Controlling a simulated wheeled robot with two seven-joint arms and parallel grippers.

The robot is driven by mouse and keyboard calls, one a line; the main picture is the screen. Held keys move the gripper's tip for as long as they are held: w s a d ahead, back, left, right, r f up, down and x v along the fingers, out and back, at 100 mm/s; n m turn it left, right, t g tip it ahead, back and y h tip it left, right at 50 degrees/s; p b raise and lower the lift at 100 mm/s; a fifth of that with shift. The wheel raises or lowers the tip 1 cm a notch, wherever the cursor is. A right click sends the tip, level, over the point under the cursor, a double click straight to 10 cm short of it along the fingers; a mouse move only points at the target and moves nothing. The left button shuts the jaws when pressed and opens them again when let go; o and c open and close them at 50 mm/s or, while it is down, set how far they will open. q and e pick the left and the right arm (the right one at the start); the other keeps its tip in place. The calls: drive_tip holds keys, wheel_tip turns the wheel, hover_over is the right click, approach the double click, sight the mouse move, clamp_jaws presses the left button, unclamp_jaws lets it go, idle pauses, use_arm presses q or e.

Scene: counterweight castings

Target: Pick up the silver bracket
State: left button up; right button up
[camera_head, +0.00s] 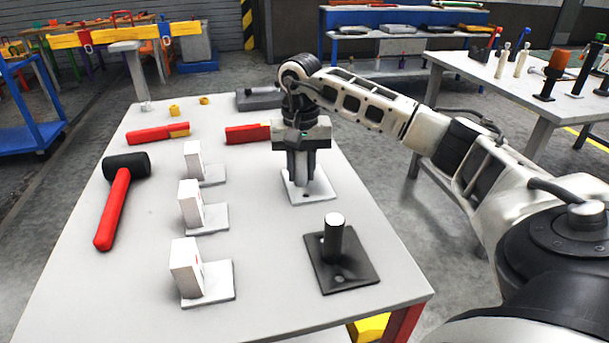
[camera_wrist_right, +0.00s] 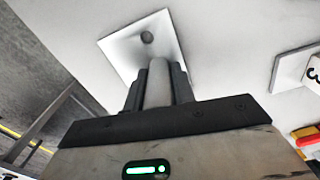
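The silver bracket (camera_head: 312,190), a pale square plate with an upright round post, is toward the right of the grey table, behind the dark bracket. My right gripper (camera_head: 301,168) comes down over it from above, with a finger on each side of the post. In the right wrist view the bracket's plate (camera_wrist_right: 148,38), with a dark hole, lies beyond the fingers. The post fills the gap between the fingertips (camera_wrist_right: 158,84), and the fingers look shut on it. The plate appears to rest on the table. My left gripper is not in view.
A dark bracket (camera_head: 343,272) stands nearer the front edge. Several white numbered-looking stands (camera_head: 208,286) line the middle. A black-headed red mallet (camera_head: 115,205) lies at left; red-handled items (camera_head: 158,133) lie behind. The strip between stands and dark bracket is clear.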

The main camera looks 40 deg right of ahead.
clamp_jaws()
drive_tip(key=shift+r, duration=0.2)
